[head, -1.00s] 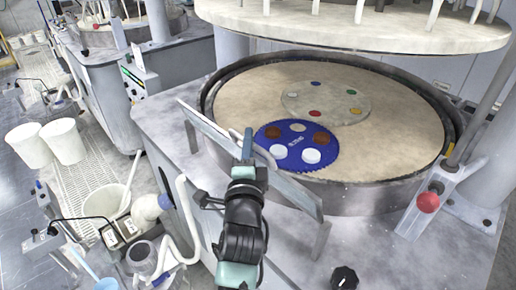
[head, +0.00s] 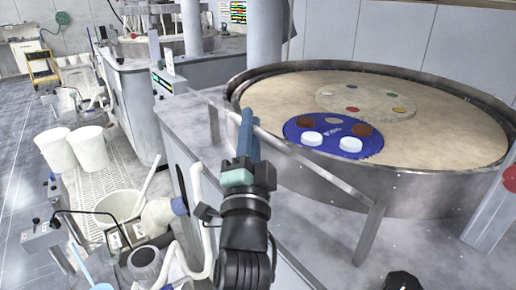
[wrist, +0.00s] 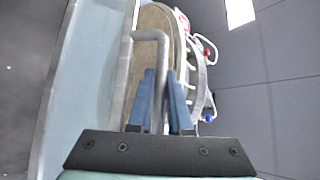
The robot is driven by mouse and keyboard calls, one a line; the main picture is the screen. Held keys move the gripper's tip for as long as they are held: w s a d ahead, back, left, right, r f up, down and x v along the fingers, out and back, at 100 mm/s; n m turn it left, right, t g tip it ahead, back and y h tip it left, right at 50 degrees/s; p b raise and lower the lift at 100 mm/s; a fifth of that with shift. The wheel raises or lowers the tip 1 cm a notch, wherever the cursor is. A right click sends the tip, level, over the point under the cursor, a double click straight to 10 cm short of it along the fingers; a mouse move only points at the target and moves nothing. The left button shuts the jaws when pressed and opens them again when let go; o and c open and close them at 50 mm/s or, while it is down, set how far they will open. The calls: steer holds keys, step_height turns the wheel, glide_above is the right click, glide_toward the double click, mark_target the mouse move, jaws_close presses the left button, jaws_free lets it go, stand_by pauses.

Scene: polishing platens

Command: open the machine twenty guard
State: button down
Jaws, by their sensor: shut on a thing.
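The guard (head: 325,175) is a narrow grey panel on posts along the near side of the large round platen (head: 420,120). My gripper (head: 247,125) reaches up to the guard's middle from the near side. In the wrist view, my blue fingers (wrist: 164,100) are shut on a bent grey handle bar (wrist: 153,55), which passes between them. A pale blue flat surface (wrist: 85,75) runs along the left of that view; I cannot tell whether it is the guard's face. In the head view, my gripper hides the grip point.
A blue toothed disc (head: 330,137) with white and brown pieces lies on the platen just behind the guard. A black knob (head: 402,281) sits at the front right. White buckets (head: 87,147) and a hose stand to the left on the floor.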

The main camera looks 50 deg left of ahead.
steer(key=s+f+n+g+y+b, duration=0.2)
steer(key=f+n+b, duration=0.4)
steer(key=b, duration=1.2)
steer(key=s+y, duration=0.1)
steer(key=y, duration=0.1)
steer(key=shift+s+f+y, duration=0.2)
steer(key=shift+f+y, duration=0.05)
steer(key=shift+y, duration=0.05)
steer(key=shift+a+f, duration=0.1)
steer(key=c, duration=0.8)
jaws_free()
steer(key=shift+c, duration=0.2)
